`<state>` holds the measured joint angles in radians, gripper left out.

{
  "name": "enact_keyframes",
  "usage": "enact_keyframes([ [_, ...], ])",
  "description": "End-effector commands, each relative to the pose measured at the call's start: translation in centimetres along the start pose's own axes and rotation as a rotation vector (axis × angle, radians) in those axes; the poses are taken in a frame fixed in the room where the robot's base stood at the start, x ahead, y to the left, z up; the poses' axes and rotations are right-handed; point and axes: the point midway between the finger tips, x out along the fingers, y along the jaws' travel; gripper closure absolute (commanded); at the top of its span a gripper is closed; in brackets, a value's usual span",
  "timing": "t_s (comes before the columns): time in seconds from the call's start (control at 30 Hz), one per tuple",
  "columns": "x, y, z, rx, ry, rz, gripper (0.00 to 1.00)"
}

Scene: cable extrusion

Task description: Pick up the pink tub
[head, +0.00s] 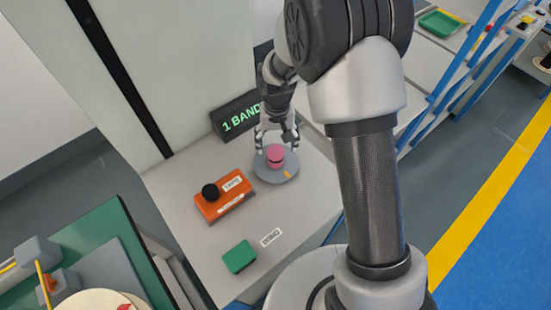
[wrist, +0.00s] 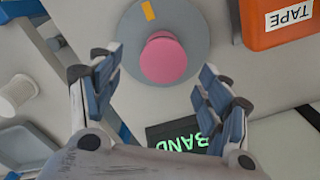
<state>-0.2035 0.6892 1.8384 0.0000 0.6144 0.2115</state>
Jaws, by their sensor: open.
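The pink tub (head: 275,154) is a small round tub standing on a grey round plate (head: 262,175) on the light table. In the wrist view the pink tub (wrist: 163,60) shows from its top, just beyond the fingertips and between their lines. In the wrist view my gripper (wrist: 157,68) is open, with one finger on each side and a gap to the tub. Nothing is held.
An orange box (head: 222,204) labelled TAPE, with a black round thing (head: 210,191) on it, stands left of the plate. A green block (head: 239,257) lies nearer the front. A display (head: 236,116) reading "1 BAND" stands behind. White spool (wrist: 16,95) shows in the wrist view.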

Motion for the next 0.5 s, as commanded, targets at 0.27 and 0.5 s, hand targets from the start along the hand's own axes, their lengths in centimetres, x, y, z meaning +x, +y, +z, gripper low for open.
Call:
enact_keyframes([
  [0.27,2.4,0.0,0.0,0.0,0.0,0.0,0.29],
  [0.5,5.2,-0.3,0.2,0.0,-0.002,0.0,0.29],
])
